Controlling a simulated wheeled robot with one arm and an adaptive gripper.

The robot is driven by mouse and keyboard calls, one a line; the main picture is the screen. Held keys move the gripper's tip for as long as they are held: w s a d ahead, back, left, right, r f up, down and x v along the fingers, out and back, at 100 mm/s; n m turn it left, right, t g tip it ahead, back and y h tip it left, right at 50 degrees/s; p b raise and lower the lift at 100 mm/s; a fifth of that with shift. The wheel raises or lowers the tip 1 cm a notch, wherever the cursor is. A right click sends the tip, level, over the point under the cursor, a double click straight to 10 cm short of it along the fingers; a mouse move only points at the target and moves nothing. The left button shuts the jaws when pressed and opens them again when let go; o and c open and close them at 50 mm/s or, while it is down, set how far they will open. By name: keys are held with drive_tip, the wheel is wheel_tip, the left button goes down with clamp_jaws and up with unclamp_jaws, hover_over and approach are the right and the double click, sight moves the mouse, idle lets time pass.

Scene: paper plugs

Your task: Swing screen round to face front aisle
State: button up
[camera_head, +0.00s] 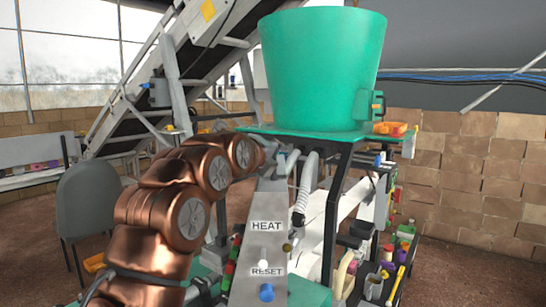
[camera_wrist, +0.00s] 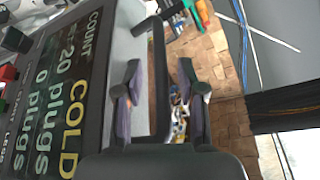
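The screen (camera_wrist: 65,95) fills the left of the wrist view, its dark face turned sideways in the picture and reading "COUNT", "20 plugs", "0 plugs" and "COLD". It has a wide grey border, and a dark upright bar (camera_wrist: 160,60) runs along its right side. My gripper (camera_wrist: 162,95) is open, with one finger on each side of this bar. Gaps show between the bar and both fingers; I cannot tell the depth. In the head view my copper arm reaches to the top of the HEAT panel, and I cannot make out the screen's face there.
A sloping panel marked HEAT and RESET (camera_head: 268,240) stands beside my arm. A large green hopper (camera_head: 322,70) rises behind it. A conveyor (camera_head: 150,90) slopes up behind my arm. A grey chair (camera_head: 87,200) stands at left. Bare floor (camera_head: 455,275) shows at right.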

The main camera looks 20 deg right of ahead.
drive_tip(key=shift+w+r, duration=0.15)
drive_tip(key=shift+r, duration=4.85)
